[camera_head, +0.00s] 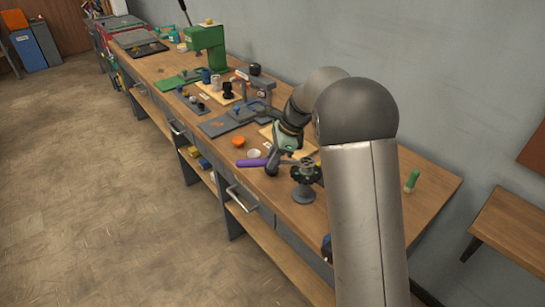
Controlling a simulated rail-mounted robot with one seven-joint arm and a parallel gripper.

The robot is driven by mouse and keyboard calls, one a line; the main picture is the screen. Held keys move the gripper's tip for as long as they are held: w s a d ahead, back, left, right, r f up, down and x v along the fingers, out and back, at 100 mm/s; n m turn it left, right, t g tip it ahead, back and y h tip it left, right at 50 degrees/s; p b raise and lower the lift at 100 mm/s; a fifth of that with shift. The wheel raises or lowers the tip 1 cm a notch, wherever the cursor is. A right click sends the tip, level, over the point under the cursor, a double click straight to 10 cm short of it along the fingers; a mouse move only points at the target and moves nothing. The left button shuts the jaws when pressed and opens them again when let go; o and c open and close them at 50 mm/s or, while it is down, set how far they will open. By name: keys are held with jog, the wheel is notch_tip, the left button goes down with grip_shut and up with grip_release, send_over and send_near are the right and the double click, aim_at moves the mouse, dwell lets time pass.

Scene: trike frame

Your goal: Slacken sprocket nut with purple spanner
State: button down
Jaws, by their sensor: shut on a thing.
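The purple spanner (250,162) shows its purple handle sticking out to the left of my gripper (272,166). My gripper is shut on the spanner, above the front part of the bench. The sprocket (304,174) is a dark toothed piece on a grey round-footed stand, just right of my gripper. A light metal piece sits on top of it, possibly the nut, too small to be sure. I cannot tell whether the spanner's head touches the nut.
The long wooden bench (425,185) runs away to the upper left. An orange round piece (239,142) and a white cup (253,153) stand near my gripper. A green press (208,45) and a green-handled tool (411,181) stand on the bench. My arm hides part of the right side.

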jog(key=shift+f+b, duration=0.55)
jog(key=shift+f, duration=0.55)
jog(key=c, duration=1.8)
grip_release()
grip_shut()
jog(key=shift+s+d+n+g+p, duration=0.25)
jog(key=shift+s+n+g, duration=0.2)
jog(key=shift+s+n, duration=0.55)
jog(key=shift+s+d+n+g+p, duration=0.2)
jog(key=shift+s+n+g, duration=0.25)
jog(key=shift+s+n, duration=0.55)
jog(key=shift+s+d+n+g+h, duration=0.2)
jog(key=shift+s+n, duration=0.15)
jog(key=shift+n, duration=0.25)
jog(key=shift+s+d+n+g+h, duration=0.2)
jog(key=shift+s+n, duration=0.15)
jog(key=shift+n, duration=0.25)
jog(key=shift+s+d+n+g+h+p, duration=0.3)
jog(key=shift+s+d+n, duration=0.3)
jog(key=shift+n, duration=0.3)
jog(key=shift+s+d+n+g+h+p, duration=0.25)
jog(key=shift+s+d+n, duration=0.3)
jog(key=shift+n, duration=0.35)
